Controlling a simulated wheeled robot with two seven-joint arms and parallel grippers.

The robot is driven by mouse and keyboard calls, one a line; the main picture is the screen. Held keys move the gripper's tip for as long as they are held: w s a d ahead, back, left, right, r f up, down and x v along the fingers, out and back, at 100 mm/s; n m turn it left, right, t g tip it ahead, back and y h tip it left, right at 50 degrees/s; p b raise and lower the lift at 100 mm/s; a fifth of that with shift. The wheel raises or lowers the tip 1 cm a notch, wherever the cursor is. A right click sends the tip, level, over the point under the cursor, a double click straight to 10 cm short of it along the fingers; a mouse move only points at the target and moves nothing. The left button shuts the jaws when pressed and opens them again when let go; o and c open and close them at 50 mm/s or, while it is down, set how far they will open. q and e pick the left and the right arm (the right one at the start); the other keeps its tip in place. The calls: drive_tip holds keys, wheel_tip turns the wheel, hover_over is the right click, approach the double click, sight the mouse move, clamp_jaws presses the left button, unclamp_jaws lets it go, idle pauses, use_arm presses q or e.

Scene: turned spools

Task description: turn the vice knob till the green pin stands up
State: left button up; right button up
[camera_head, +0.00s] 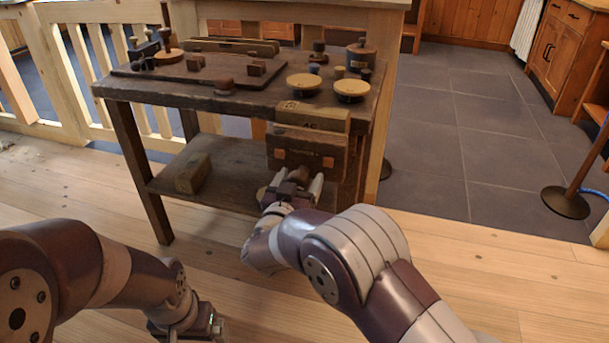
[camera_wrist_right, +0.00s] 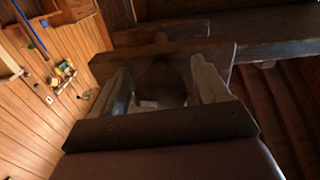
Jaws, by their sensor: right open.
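The vice (camera_head: 306,147) is a dark wooden block with two orange squares, fixed to the front of the workbench. Its brown knob (camera_head: 300,173) sticks out low on the front face. My right gripper (camera_head: 297,181) is open at the vice, its fingers on either side of the knob. In the right wrist view the dark knob (camera_wrist_right: 160,82) sits between the two grey fingers (camera_wrist_right: 165,86); I cannot tell whether they touch it. I cannot make out a green pin in either view. My left gripper (camera_head: 205,323) is low at the bottom edge, away from the bench; its jaws are unclear.
The workbench top (camera_head: 222,98) carries round tan discs (camera_head: 352,88), dark knobs, a canister (camera_head: 361,55) and a small tool stand at left. A wooden block (camera_head: 193,174) lies on the lower shelf.

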drive_tip(key=c, duration=1)
drive_tip(key=shift+o, duration=0.2)
drive_tip(key=shift+m, duration=0.6)
